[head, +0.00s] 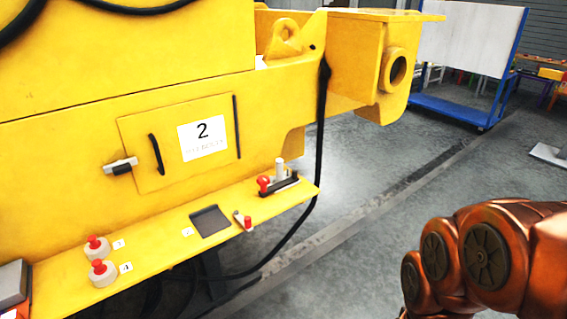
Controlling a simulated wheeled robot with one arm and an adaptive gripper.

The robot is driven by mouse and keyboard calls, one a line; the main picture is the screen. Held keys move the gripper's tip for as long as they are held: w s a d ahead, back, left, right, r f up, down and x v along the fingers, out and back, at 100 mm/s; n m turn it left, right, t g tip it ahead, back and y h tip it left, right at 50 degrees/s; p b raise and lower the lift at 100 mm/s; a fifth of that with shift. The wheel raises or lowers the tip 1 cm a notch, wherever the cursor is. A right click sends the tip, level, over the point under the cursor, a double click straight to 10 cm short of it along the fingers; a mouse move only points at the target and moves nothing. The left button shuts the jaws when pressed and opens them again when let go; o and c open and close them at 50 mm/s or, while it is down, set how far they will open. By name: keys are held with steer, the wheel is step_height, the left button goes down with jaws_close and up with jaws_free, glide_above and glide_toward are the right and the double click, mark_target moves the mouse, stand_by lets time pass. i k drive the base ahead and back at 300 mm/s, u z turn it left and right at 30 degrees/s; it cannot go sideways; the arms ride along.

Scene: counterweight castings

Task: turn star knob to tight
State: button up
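No part in the head view can be made out for certain as a star knob. A red knob (264,184) stands at the left end of a black base (285,188) on the yellow shelf, beside a pale upright cylinder (280,169). Two pale round pieces with red tops, the rear one (97,248) and the front one (102,272), stand at the shelf's left end. A small red-ended piece (246,223) is at the shelf's front edge. My copper arm is at the lower right, apart from the shelf. My gripper is out of view.
The yellow machine (60,165) fills the left, with a panel marked 2 (203,138) and a latch (120,166). A dark plate (210,221) lies on the shelf (165,250). A black cable (321,130) hangs to the floor. Grey floor between machine and blue-framed board (470,40) is clear.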

mark_target(263, 181)
steer(key=u, duration=0.2)
steer(key=i, duration=0.7)
steer(key=u, duration=0.8)
steer(key=i, duration=0.35)
steer(key=u, duration=0.4)
